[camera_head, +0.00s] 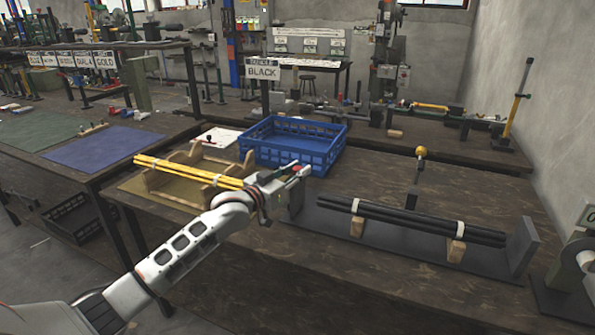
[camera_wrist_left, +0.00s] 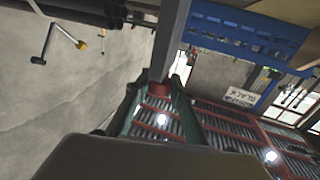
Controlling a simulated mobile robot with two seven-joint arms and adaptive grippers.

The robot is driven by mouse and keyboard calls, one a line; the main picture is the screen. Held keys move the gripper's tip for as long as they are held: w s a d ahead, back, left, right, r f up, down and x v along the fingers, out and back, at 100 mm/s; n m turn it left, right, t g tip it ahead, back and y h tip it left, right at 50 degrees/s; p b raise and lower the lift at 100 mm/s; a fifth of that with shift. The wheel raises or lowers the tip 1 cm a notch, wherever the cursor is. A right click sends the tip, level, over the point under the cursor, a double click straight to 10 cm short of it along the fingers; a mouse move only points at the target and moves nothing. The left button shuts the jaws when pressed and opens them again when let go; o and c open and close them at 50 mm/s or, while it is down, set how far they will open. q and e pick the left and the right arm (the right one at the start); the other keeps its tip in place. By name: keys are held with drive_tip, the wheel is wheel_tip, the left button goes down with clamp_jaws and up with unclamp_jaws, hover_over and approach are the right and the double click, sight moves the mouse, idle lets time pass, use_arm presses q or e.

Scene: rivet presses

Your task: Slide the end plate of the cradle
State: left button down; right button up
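The cradle (camera_head: 400,228) is a long dark grey tray on the bench with a grey end plate at each end. It holds a bundle of black rods (camera_head: 430,222) with white bands, resting on wooden blocks. My left gripper (camera_head: 297,178) is at the top of the left end plate (camera_head: 296,203). In the left wrist view, the end plate (camera_wrist_left: 173,42) runs edge-on between the green fingers of my left gripper (camera_wrist_left: 160,80), whose tips appear to close on both its faces. My right gripper is in neither view.
Behind my left arm, a wooden rack (camera_head: 160,185) holds yellow rods (camera_head: 185,170). A blue crate (camera_head: 292,143) stands behind the gripper. A yellow-knobbed lever (camera_head: 420,165) rises behind the cradle. The bench right of the crate is largely clear.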

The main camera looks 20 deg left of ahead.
use_arm(q)
drive_tip(key=shift+d+r, duration=0.1)
drive_tip(key=shift+d, duration=0.15)
drive_tip(key=d+p, duration=0.3)
drive_tip(key=d, duration=0.4)
drive_tip(key=shift+d+r+p, duration=0.15)
drive_tip(key=shift+r+p, duration=0.05)
drive_tip(key=shift+p, duration=0.1)
drive_tip(key=shift+d+f, duration=0.25)
drive_tip(key=shift+d, duration=0.35)
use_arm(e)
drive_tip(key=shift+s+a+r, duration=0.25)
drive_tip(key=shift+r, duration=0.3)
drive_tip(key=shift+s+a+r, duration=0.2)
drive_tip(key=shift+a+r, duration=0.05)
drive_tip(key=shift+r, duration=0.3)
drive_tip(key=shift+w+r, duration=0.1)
use_arm(q)
drive_tip(key=c, duration=1.7)
unclamp_jaws()
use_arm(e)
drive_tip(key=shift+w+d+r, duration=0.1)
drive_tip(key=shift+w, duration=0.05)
use_arm(q)
drive_tip(key=shift+s+a+f, duration=0.1)
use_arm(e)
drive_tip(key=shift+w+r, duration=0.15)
